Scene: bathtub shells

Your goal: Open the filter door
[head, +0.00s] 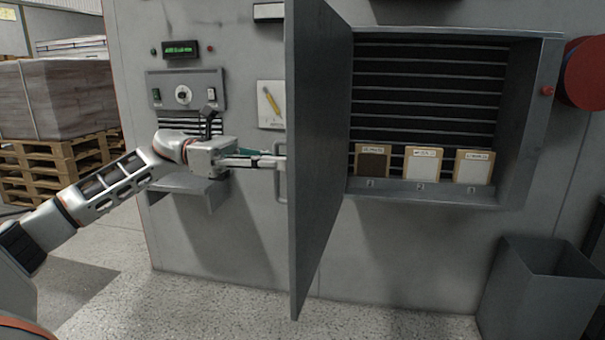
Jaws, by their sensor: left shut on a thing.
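The filter door (318,150) is a tall grey panel. It stands swung out toward me, seen almost edge-on, with the cabinet opening to its right exposed. My left gripper (279,162) reaches in from the left and is shut on the door handle (281,190), a thin bar on the left face of the door. The fingertips are partly hidden close to the door edge. Inside the opening, several framed filters stand on a ledge: a dark one (372,163), a white one (422,165) and another white one (473,167). My right gripper is not in view.
A control panel (187,90) and a small shelf (187,186) are on the cabinet face behind my left arm. A grey bin (540,290) stands at the lower right. A red reel (585,72) juts out at the upper right. Pallets (60,165) stand at the left.

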